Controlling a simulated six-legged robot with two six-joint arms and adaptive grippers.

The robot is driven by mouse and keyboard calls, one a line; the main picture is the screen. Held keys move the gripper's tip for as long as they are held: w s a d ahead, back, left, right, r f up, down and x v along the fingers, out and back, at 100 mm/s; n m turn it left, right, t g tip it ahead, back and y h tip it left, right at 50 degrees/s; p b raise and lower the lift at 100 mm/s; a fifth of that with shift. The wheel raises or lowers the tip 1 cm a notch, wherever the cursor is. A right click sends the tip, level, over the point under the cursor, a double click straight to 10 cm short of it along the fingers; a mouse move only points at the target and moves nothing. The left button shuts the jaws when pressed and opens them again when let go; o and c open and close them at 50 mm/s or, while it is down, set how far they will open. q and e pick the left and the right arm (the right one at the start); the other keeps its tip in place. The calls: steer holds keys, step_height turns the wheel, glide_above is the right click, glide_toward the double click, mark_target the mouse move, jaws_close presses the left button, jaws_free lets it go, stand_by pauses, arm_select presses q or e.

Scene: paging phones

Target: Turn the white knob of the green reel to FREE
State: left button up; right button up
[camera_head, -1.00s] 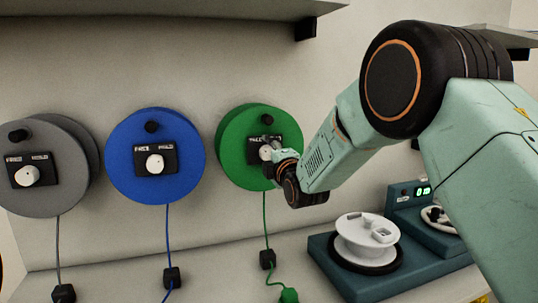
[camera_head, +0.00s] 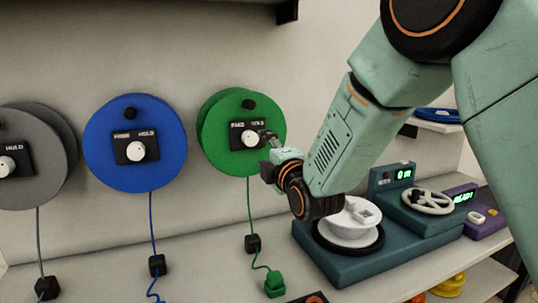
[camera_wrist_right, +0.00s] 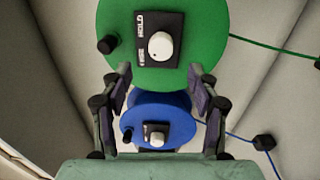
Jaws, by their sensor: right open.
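The green reel (camera_head: 223,157) hangs on the wall, right of the blue one. The white knob (camera_head: 250,138) sits on its black plate; FREE is on the plate's left and HOLD on its right. Which word the knob points to is too small to tell. My right gripper (camera_head: 270,142) is just right of the knob, overlapping the reel's right side in the picture. In the right wrist view, the gripper (camera_wrist_right: 160,88) is open and empty, its fingers spread below the white knob (camera_wrist_right: 160,46) and the green reel (camera_wrist_right: 205,30). My left gripper is not in view.
A blue reel (camera_head: 107,172) and a grey reel (camera_head: 60,185) hang to the left with similar knobs. A teal winder (camera_head: 350,273) with a white spool (camera_head: 347,228) stands on the counter below my right arm. A green cable (camera_head: 249,205) hangs below the green reel.

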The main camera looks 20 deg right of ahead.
steer(key=shift+s, duration=1.2)
steer(key=shift+w, duration=0.1)
steer(key=shift+s, duration=0.2)
